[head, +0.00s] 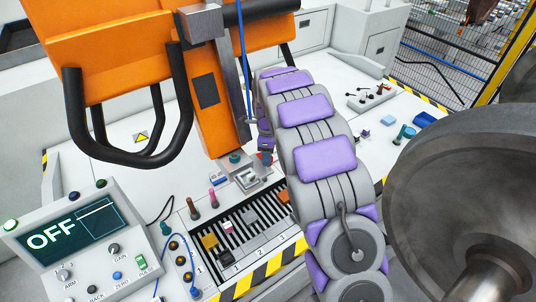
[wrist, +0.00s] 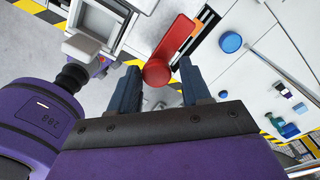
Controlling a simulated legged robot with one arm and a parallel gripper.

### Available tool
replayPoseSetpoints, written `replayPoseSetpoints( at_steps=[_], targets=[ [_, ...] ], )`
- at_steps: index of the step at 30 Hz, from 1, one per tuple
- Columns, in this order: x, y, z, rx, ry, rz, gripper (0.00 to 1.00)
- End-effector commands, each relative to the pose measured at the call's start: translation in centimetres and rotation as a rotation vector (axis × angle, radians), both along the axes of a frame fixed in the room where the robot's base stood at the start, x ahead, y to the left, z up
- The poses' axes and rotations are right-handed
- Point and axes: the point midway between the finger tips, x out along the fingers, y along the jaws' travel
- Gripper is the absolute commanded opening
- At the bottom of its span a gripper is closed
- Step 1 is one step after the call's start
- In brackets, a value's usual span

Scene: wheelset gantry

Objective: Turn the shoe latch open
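In the wrist view a red latch lever (wrist: 173,45) with a round red hub (wrist: 157,72) lies across the space in front of my gripper (wrist: 159,68). The gripper's two dark blue fingers are apart, one on each side of the hub. A narrow gap shows beside the hub on both sides, so they do not look closed on it. How far the fingertips are above or below the lever I cannot tell.
An orange gantry head (head: 110,65) with black handles and a hanging blue cable stands close left of my arm. A console (head: 85,235) reading OFF sits at the lower left. A slotted tray (head: 245,225) holds small parts. A large grey wheel (head: 470,170) stands at right.

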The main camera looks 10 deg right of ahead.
Motion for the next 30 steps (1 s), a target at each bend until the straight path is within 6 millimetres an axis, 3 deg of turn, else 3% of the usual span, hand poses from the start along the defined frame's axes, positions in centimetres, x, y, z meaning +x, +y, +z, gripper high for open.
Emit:
replayPoseSetpoints(
  at_steps=[4,14,20,30],
  targets=[
    [-0.2,0.0,-0.1,0.000,0.003,0.000,0.61],
    [-0.2,0.0,0.4,0.000,0.005,0.001,0.61],
    [-0.2,0.0,3.5,-0.001,0.004,0.000,0.61],
    [-0.1,0.1,11.3,-0.001,0.000,0.001,0.61]
  ],
)
